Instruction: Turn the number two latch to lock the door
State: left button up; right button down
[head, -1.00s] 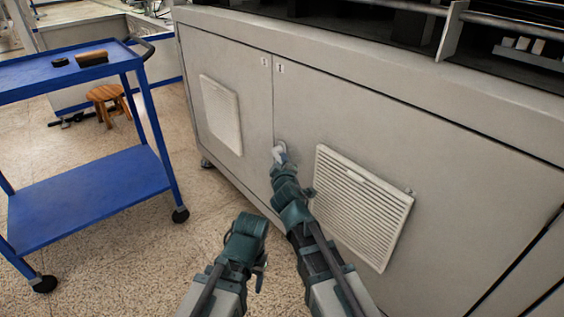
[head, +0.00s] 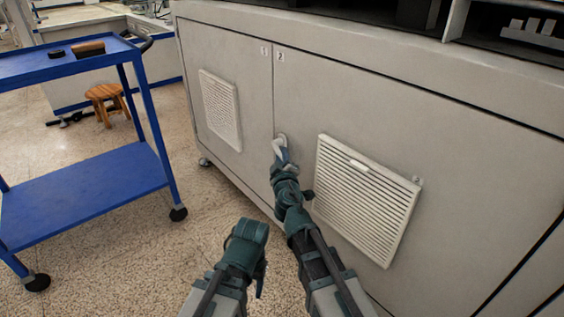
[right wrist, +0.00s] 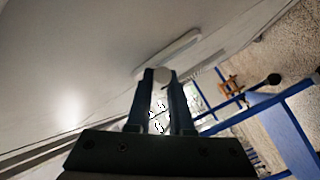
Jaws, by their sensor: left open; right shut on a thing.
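The number two door (head: 330,110) is the large grey panel right of the seam, with a small "2" label (head: 280,56) at its top left. The pale latch (head: 280,141) sits low beside the seam. My right gripper (head: 281,156) is shut on the latch, its fingers covering part of it, so its exact angle is hard to tell. In the right wrist view the fingers (right wrist: 163,78) close around a small round pale end. My left gripper (head: 250,232) is open and empty, below and left of the right arm, away from the cabinet.
A louvred vent (head: 366,200) is on the number two door, right of my right gripper, with a small fitting (head: 417,181) beside it. The number one door (head: 235,70) has another vent (head: 221,110). A blue cart (head: 90,195) and a wooden stool (head: 106,101) stand left. Floor between is clear.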

jog(key=shift+w+d+f+m+t+b, duration=0.15)
jog(key=shift+f+m+t+b, duration=0.25)
jog(key=shift+b, duration=0.75)
jog(key=shift+t+b, duration=0.35)
jog(key=shift+t, duration=0.05)
jog(key=c, duration=0.8)
grip_release()
jog(key=shift+a, duration=0.2)
jog(key=s, duration=0.7)
jog(key=shift+s+f+b, duration=0.25)
jog(key=shift+f+b, duration=0.05)
jog(key=shift+d, duration=0.1)
jog(key=shift+c, duration=0.3)
